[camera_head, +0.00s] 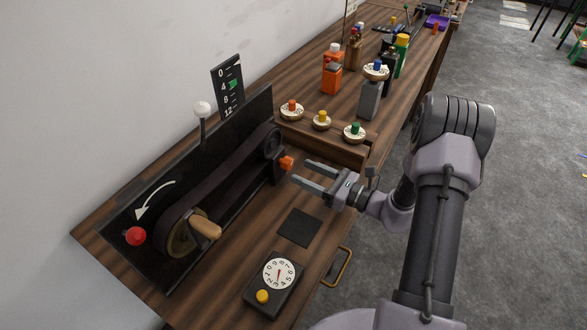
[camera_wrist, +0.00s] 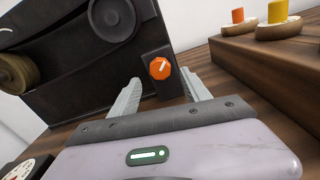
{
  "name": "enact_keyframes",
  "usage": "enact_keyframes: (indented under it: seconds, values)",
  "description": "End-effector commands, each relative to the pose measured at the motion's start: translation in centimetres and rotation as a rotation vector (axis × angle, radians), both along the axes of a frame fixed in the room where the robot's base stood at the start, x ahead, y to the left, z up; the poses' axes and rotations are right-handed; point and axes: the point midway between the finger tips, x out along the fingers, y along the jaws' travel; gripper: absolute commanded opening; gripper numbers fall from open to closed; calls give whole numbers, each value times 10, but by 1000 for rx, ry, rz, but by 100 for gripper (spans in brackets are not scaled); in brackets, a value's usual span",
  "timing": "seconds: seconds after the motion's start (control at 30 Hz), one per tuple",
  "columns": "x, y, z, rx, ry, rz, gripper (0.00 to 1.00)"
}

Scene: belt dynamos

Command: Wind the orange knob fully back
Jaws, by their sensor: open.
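The orange knob (camera_head: 286,163) sits on a dark block at the right end of the belt machine (camera_head: 262,100). In the wrist view the knob (camera_wrist: 160,68) is faceted, with a white pointer line aimed up and to the right. My gripper (camera_head: 303,173) is open and empty, its two fingers pointing at the knob. In the wrist view the fingers (camera_wrist: 163,84) stand to either side below the knob, apart from it. A wooden crank handle (camera_head: 206,228) is on the large pulley. A scale board (camera_head: 228,86) marked 0, 4, 8, 12 shows a green marker near 4.
A dial box (camera_head: 274,291) with a yellow button and a dark square pad (camera_head: 300,228) lie on the bench in front. A red knob (camera_head: 135,236) and a white-balled lever (camera_head: 202,109) are on the machine. A raised wooden shelf (camera_head: 326,148) with several round-based knobs is close behind my gripper.

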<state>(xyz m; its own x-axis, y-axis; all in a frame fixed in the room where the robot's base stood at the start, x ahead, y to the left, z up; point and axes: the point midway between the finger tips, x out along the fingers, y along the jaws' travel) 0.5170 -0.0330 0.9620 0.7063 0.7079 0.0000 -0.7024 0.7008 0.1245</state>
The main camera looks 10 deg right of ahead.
Motion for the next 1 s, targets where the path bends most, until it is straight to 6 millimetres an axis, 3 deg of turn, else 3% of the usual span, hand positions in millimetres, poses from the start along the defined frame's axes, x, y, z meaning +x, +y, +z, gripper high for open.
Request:
enact_keyframes:
  seconds: [0.2, 0.57, 0.87, 1.0]
  values:
    - [26, 26, 0, -2, -2, 1, 55]
    - [33, 32, 1, -2, -1, -1, 55]
    - [32, 32, 1, -2, -1, -1, 0]
    - [32, 32, 0, -4, -3, -1, 0]
